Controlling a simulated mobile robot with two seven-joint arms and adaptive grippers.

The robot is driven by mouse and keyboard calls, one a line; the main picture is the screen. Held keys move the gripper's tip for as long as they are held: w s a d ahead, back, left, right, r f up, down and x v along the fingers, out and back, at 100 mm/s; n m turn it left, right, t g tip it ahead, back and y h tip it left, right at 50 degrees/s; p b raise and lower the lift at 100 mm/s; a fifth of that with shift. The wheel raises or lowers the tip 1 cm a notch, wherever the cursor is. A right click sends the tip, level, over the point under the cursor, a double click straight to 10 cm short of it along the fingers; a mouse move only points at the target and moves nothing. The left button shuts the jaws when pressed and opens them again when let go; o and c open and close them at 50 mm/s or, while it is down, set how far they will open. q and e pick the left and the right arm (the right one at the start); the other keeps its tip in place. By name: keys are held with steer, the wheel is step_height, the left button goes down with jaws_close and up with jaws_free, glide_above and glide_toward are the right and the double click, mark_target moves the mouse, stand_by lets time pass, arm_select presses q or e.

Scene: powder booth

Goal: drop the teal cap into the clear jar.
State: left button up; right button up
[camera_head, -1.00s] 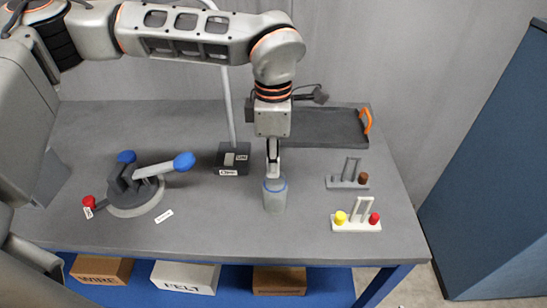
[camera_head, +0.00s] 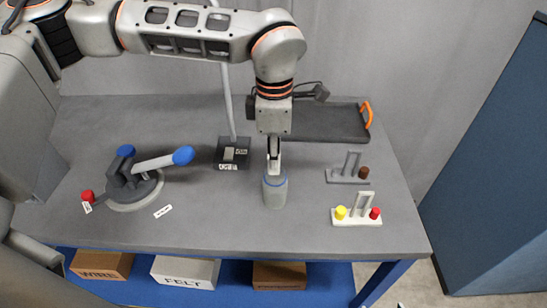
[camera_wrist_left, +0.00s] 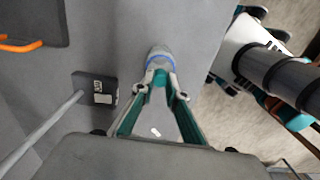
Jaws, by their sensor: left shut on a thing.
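The clear jar (camera_head: 274,194) stands upright on the grey bench, with a blue band at its rim. It also shows in the left wrist view (camera_wrist_left: 158,54), just beyond my fingertips. My left gripper (camera_head: 273,172) points down at the jar's mouth. In the left wrist view, its fingers (camera_wrist_left: 159,82) come together on a small teal piece, the teal cap (camera_wrist_left: 159,77), partly hidden by the fingertips. I cannot tell whether the cap is above the rim or slightly inside it. My right gripper is not in view.
A black tray (camera_head: 325,124) with an orange handle lies behind the jar. Small stands with a brown piece (camera_head: 363,172) and with yellow and red pieces (camera_head: 359,221) are to the right. A blue-handled clamp fixture (camera_head: 133,187) is left. A pole base (camera_head: 233,153) stands nearby.

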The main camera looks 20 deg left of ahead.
arm_select(q)
steer(key=o, duration=0.8)
steer(key=shift+c, duration=0.2)
step_height(320, 180, up, 12)
